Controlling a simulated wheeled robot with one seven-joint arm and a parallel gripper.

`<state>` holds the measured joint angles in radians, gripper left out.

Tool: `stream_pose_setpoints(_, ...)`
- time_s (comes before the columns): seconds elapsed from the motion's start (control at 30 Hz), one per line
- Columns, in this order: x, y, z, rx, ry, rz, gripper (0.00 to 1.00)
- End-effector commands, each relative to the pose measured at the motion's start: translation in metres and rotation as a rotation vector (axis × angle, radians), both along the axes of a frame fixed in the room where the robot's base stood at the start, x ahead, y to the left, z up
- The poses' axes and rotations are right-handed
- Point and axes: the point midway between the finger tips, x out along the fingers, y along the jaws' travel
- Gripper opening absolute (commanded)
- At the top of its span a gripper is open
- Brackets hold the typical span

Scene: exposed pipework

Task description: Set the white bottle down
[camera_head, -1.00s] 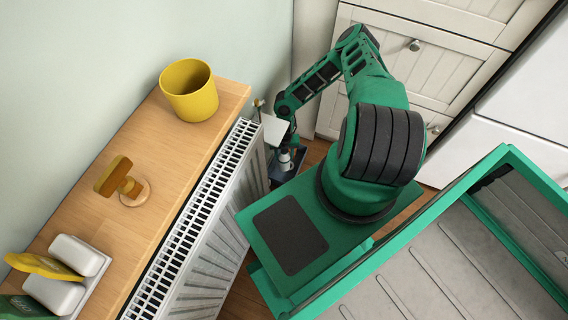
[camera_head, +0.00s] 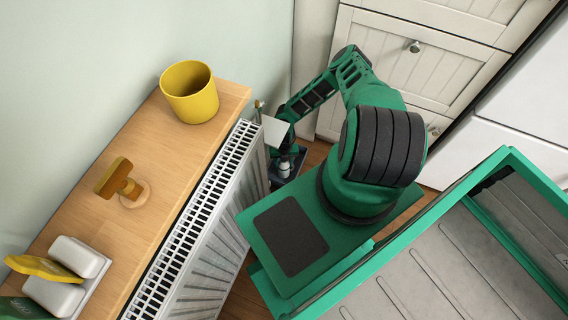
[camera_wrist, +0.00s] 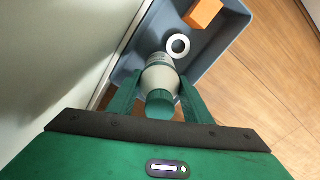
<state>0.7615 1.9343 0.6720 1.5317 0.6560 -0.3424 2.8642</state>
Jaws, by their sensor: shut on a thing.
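The white bottle (camera_wrist: 160,78) has a green cap and sits between the two fingers of my gripper (camera_wrist: 158,98) in the wrist view. The fingers are shut on it. The bottle is over or inside a grey-blue bin (camera_wrist: 226,30); I cannot tell whether its base touches the bin floor. In the head view the bottle (camera_head: 284,168) shows small and pale below my arm, at the dark bin (camera_head: 293,160) beside the radiator.
The bin also holds an orange block (camera_wrist: 203,13) and a white ring-shaped thing (camera_wrist: 178,45). The white radiator (camera_head: 205,225) stands close on the left. A wooden shelf (camera_head: 150,160) carries a yellow pot (camera_head: 190,95). Wooden floor (camera_wrist: 265,75) lies right of the bin.

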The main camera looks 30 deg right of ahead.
Motion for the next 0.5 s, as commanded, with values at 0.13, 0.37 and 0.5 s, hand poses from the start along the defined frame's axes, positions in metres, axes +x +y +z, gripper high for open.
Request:
stream_pose_setpoints(0.13,-0.0001,0.0002,-0.0038,0.000,0.000,0.000,0.00)
stream_pose_setpoints(0.37,0.0000,0.0003,-0.0093,0.000,0.000,0.001,0.00)
stream_pose_setpoints(0.5,-0.0002,0.0002,-0.0098,0.000,0.000,0.001,0.50)
